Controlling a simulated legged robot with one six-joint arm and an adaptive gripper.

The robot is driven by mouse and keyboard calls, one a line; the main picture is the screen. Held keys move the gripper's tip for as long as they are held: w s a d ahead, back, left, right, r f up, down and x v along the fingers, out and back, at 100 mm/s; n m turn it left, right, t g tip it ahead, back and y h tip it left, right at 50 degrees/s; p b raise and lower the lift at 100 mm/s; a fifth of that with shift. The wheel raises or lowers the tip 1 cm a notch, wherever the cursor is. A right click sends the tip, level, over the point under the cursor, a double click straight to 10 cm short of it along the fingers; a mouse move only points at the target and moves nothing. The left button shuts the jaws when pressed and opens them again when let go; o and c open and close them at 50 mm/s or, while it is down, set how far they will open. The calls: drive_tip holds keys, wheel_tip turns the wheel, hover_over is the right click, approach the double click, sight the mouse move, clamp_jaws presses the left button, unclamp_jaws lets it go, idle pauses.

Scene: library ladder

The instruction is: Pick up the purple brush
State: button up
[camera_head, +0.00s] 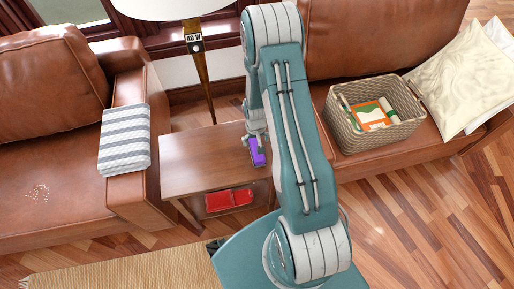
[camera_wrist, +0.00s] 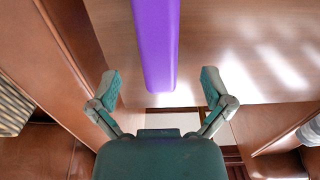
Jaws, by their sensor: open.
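The purple brush (camera_head: 257,151) lies on the small wooden side table (camera_head: 188,166), near its right side. In the wrist view a long smooth purple part of the brush (camera_wrist: 157,45) comes down from the top edge and ends between and beyond the fingertips. My gripper (camera_wrist: 160,88) is open, with one finger on each side of the brush and a gap on both sides. In the head view my gripper (camera_head: 256,138) is at the brush, and my arm hides part of the table's right side. The rest of the brush is out of the wrist view.
A red object (camera_head: 229,199) rests on the table's lower shelf. A lamp (camera_head: 205,85) stands behind the table. Brown leather sofas (camera_head: 140,205) flank it, the left with a striped cloth (camera_head: 125,140) on its arm. A woven basket (camera_head: 372,142) sits on the right sofa.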

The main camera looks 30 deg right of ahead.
drive_tip(key=shift+w+d+f, duration=0.1)
drive_tip(key=shift+f, duration=1.3)
drive_tip(key=shift+w+d+f, duration=0.1)
drive_tip(key=shift+f, duration=1.25)
drive_tip(key=c, duration=1.3)
